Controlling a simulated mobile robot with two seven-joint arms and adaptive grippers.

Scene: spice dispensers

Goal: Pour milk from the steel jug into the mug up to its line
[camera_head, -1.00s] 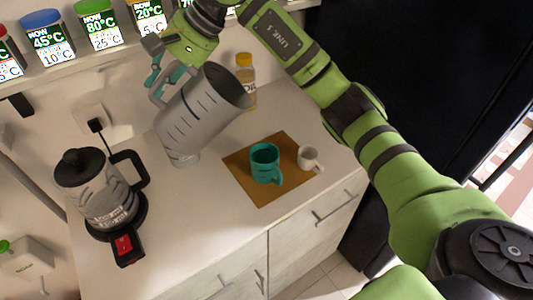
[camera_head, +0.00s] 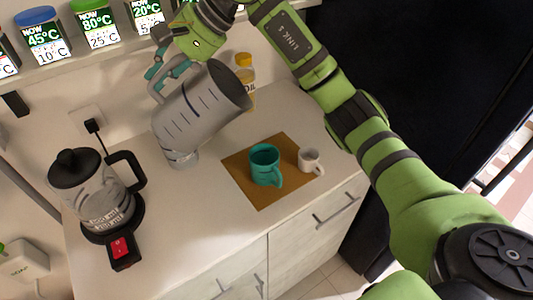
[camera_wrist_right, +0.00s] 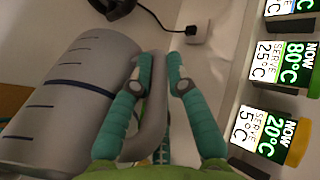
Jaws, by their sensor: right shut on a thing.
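The steel jug (camera_head: 192,118) is grey with dark level marks on its side. The milk and the mug's inside level cannot be made out. My left gripper is not in view.
A small white cup (camera_head: 309,160) stands right of the mug on the mat. A yellow-capped bottle (camera_head: 245,78) stands behind the jug. A black-lidded kettle (camera_head: 95,188) is at left. A shelf (camera_head: 75,66) holds jars with temperature labels.

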